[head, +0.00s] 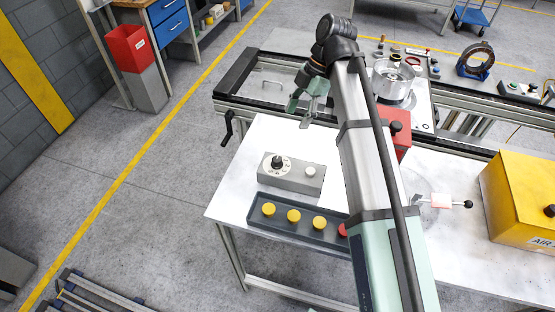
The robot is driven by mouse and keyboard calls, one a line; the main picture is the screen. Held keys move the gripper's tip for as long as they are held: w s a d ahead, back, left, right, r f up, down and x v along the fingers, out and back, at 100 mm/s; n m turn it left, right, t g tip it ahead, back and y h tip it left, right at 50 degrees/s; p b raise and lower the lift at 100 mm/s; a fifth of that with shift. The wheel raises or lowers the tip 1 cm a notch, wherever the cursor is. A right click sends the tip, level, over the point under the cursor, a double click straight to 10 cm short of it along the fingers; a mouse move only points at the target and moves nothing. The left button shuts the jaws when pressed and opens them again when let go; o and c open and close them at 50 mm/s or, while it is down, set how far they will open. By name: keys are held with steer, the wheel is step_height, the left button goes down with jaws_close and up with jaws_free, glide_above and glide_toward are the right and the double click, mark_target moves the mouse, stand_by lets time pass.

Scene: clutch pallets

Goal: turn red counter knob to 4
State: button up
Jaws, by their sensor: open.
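A grey counter box (291,177) lies on the white table at the left. The knob's setting is too small to read. No red knob shows clearly; a red box (402,148) with a black ball knob (396,126) is partly hidden behind my arm. My gripper (302,112), with pale green fingers, is open and empty above the table's back edge, behind and apart from the grey box.
A dark tray (328,233) in front of the grey box holds several yellow discs and a red one partly behind my arm. A yellow box (523,200) stands at the right.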

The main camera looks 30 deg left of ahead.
steer(key=b, duration=0.4)
glide_toward(278, 159)
steer(key=p+x, duration=0.2)
steer(key=x, duration=0.6)
steer(key=shift+r+p, duration=0.1)
steer(key=shift+p, duration=0.3)
steer(key=shift+x, duration=0.85)
steer(key=shift+w+a, duration=0.1)
steer(key=c, duration=1.2)
